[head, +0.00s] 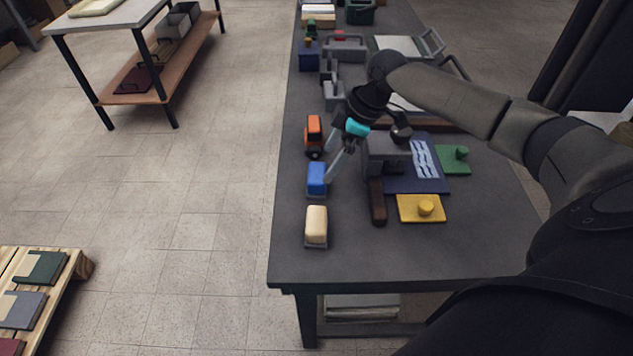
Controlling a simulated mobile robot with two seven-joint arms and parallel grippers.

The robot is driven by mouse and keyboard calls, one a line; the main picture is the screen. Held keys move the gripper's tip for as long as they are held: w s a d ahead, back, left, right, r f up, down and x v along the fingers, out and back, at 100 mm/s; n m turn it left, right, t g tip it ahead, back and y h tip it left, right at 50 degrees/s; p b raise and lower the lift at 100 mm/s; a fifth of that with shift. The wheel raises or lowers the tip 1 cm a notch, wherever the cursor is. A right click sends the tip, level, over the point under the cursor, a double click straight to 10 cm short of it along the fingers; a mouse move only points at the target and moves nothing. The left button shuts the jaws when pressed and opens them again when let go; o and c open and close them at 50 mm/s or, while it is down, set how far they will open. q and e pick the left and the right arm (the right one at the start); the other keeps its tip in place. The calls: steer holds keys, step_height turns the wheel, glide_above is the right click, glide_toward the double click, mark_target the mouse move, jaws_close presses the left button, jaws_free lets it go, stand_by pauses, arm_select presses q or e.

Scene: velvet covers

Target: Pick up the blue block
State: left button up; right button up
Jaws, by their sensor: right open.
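The blue block (316,179) sits near the left edge of the dark table, between an orange and black block-like thing and a cream block. My right gripper (328,166) reaches in from the right, its fingers angled down and to the left. It is open, with one fingertip just beside the right side of the blue block. I cannot tell whether that fingertip touches the block. My left gripper is out of view.
The orange thing (314,134) stands just behind the blue block, and the cream block (316,226) in front. To the right are a dark brown handle (378,202), a yellow plate with a knob (421,209) and a green plate (453,159). The table's front is clear.

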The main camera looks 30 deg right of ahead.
mark_target(318, 172)
steer(key=shift+x, duration=0.8)
steer(key=x, duration=0.2)
steer(key=b+x, duration=0.1)
steer(key=x, duration=0.1)
steer(key=shift+w+a+f+b, duration=0.2)
steer(key=shift+w+a+b, duration=0.1)
steer(key=shift+a, duration=0.15)
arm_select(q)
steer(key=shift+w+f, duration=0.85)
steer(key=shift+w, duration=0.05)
arm_select(e)
steer(key=shift+s, duration=0.1)
steer(key=shift+r, duration=0.1)
steer(key=c, duration=0.3)
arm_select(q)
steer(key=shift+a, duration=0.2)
arm_select(e)
steer(key=c, duration=0.9)
